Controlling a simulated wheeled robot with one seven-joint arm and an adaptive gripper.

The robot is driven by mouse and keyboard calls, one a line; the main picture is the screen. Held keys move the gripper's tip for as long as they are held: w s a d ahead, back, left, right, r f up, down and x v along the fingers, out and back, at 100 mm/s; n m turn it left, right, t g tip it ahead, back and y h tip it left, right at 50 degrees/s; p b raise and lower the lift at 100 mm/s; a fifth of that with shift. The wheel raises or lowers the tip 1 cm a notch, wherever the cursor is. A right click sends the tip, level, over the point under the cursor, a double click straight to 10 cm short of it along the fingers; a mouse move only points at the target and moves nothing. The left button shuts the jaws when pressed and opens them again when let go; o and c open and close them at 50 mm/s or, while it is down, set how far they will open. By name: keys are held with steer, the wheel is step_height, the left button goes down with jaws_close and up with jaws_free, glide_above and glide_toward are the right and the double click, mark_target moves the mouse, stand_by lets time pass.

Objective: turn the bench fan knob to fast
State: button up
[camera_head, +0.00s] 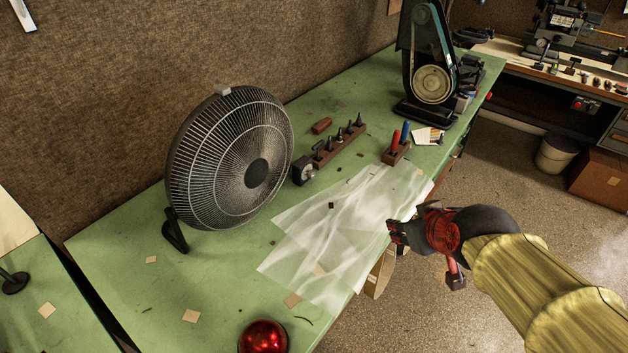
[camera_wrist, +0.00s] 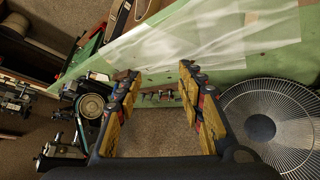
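The bench fan (camera_head: 230,160) stands on the green bench, its dark round wire cage tilted slightly. A small dark box with a round pale-faced knob (camera_head: 308,172) sits on the bench just right of the fan; the knob's setting is too small to read. My gripper (camera_head: 393,232) is over the bench's front edge, right of and nearer than the knob box, clearly apart from it. In the wrist view my gripper (camera_wrist: 160,72) has its two fingers wide apart with nothing between them. The fan (camera_wrist: 275,125) shows there at right; I cannot make out the knob there.
A crumpled translucent sheet (camera_head: 340,235) covers the bench between my gripper and the knob box. A rack of dark tools (camera_head: 340,145) and a block with red and blue handles (camera_head: 397,153) stand behind. A belt machine (camera_head: 430,75) is at the far end. A red dome (camera_head: 263,337) sits in front.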

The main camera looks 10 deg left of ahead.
steer(key=w+a+f+n+t, duration=0.25)
steer(key=w+a, duration=0.35)
steer(key=w, duration=0.4)
steer(key=n+t+y+b, duration=0.1)
steer(key=n+t+y, duration=0.35)
steer(key=n, duration=0.75)
glide_toward(313, 176)
steer(key=shift+a+f+t+h, duration=0.35)
steer(key=shift+a+t+h, duration=0.2)
steer(key=shift+h, duration=0.2)
steer(key=shift+b+x, duration=1.2)
steer(key=shift+x, duration=2.6)
steer(key=shift+r, duration=0.1)
jaws_close()
